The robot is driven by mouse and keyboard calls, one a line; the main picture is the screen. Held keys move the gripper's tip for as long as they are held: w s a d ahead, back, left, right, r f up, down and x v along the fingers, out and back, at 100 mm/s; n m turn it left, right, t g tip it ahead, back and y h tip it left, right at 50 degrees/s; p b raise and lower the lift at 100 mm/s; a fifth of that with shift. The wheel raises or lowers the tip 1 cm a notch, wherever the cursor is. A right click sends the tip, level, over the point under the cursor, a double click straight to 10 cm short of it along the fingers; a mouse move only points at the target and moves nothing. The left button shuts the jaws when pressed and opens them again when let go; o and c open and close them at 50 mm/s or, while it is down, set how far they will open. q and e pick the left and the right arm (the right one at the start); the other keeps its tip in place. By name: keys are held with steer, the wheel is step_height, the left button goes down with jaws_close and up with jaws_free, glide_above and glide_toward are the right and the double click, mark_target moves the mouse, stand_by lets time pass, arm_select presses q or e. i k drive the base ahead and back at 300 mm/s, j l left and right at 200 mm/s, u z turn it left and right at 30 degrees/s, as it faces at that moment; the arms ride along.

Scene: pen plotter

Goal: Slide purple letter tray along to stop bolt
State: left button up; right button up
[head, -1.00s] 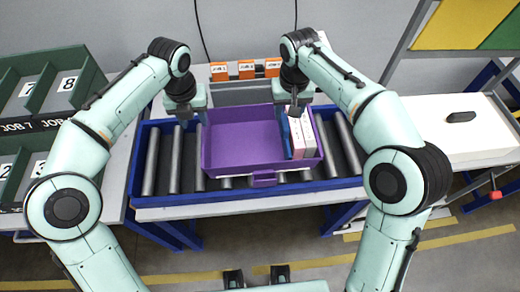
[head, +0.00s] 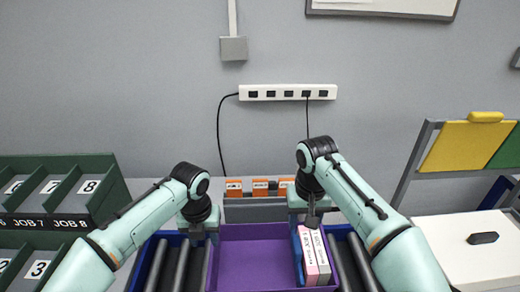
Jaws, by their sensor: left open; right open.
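The purple letter tray (head: 250,258) sits on the roller conveyor at the bottom of the head view, its front cut off by the frame. A blue item and white and pink boxes (head: 316,258) stand in its right end. My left gripper (head: 198,238) is open, pointing down just beside the tray's left rear corner. My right gripper (head: 314,218) is open above the tray's right rear part, close to the tops of the boxes. Whether either gripper touches anything, I cannot tell. I cannot make out a stop bolt.
Dark rollers (head: 180,268) show left of the tray, with more at its right. Orange labelled blocks (head: 260,187) stand behind it. Green job bins (head: 58,192) are at the left. A white box (head: 478,250) and a yellow-green board (head: 466,146) are at the right.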

mark_target(246, 258)
steer(key=k, duration=1)
